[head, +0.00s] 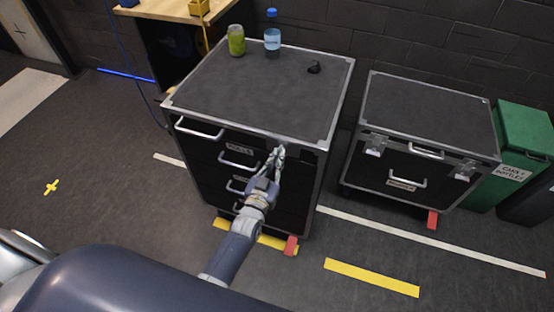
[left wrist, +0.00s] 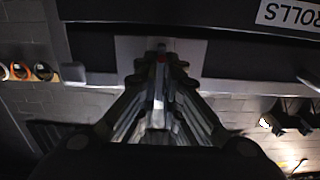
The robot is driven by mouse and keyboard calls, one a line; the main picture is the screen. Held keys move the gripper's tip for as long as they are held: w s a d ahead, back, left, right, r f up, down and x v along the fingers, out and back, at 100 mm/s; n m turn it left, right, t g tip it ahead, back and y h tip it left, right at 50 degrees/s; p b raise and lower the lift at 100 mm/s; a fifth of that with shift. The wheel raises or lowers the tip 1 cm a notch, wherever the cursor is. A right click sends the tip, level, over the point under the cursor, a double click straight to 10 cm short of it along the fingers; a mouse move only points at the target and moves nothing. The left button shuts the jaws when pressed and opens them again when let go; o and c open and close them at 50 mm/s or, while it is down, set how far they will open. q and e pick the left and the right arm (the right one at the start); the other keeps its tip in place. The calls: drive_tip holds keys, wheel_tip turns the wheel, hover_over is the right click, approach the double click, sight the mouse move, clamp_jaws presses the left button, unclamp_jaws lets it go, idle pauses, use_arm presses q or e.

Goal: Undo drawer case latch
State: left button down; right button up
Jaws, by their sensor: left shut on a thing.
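The black drawer case (head: 250,90) has metal edges and several drawers with silver handles. My left gripper (head: 278,154) is at the upper right of its front, just below the top edge. In the left wrist view, the gripper (left wrist: 160,62) is shut at a pale metal latch plate (left wrist: 192,55) on the dark front. A small red part shows between the fingertips. The fingers hide most of the latch, so I cannot tell its exact position. A white label (left wrist: 289,15) with dark letters is beside it. My right gripper is not in view.
A green can (head: 236,40), a blue-capped bottle (head: 272,38) and a small black object (head: 314,68) stand on the case. A second black case (head: 430,108) and a green bin (head: 523,140) are on the right. Red wedges (head: 291,245) sit at floor level.

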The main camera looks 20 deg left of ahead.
use_arm(q)
drive_tip(key=shift+f, duration=0.1)
drive_tip(key=c, duration=1.8)
unclamp_jaws()
drive_tip(key=shift+o, duration=0.2)
drive_tip(key=s, duration=1.2)
drive_tip(key=shift+a, duration=0.2)
